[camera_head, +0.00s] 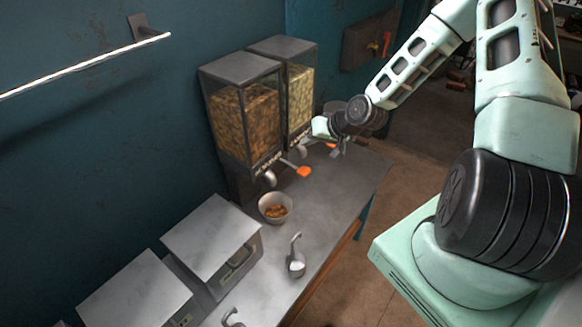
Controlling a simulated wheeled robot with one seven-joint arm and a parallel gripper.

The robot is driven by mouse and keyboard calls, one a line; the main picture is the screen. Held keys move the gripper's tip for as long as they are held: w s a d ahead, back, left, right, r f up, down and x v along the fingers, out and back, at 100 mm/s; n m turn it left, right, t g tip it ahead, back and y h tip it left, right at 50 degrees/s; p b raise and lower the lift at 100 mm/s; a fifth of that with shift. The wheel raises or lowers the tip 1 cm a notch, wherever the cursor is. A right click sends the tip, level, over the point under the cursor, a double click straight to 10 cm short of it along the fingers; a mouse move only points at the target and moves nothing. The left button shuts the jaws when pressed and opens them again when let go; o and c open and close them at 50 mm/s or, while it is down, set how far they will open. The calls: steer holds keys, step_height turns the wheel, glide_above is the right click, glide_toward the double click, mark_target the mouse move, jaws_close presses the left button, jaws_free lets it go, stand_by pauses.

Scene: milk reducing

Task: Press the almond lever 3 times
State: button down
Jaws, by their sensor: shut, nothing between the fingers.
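Two clear-walled dispensers stand side by side against the teal wall. The near one (247,122) holds brown, nut-like pieces, and the far one (299,98) holds paler pieces. Their labels are too small to read. The near dispenser has an orange-tipped lever (303,171) sticking out at its front. The far dispenser's orange-tipped lever (331,145) shows partly beside my gripper. My gripper (338,152) is shut and empty, pointing down in front of the far dispenser, right of the near lever and apart from it. I cannot tell whether it touches the far lever.
A white bowl (275,207) with brown pieces stands on the grey counter (335,205) below the near dispenser. A metal cup with a handle (296,263) stands nearer. Grey lidded boxes (211,237) line the wall side. A metal rail (85,65) juts from the wall.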

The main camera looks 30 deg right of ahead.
mark_target(304, 171)
steer(key=shift+r, duration=0.1)
stand_by(0.4)
step_height(304, 171, down, 9)
steer(key=b, duration=0.7)
stand_by(1.8)
steer(key=shift+f, duration=0.35)
steer(key=shift+f+b, duration=1.15)
steer(key=shift+f, duration=0.15)
stand_by(1.2)
steer(key=shift+r, duration=0.1)
steer(key=shift+r+p, duration=1.35)
steer(key=shift+r, duration=0.3)
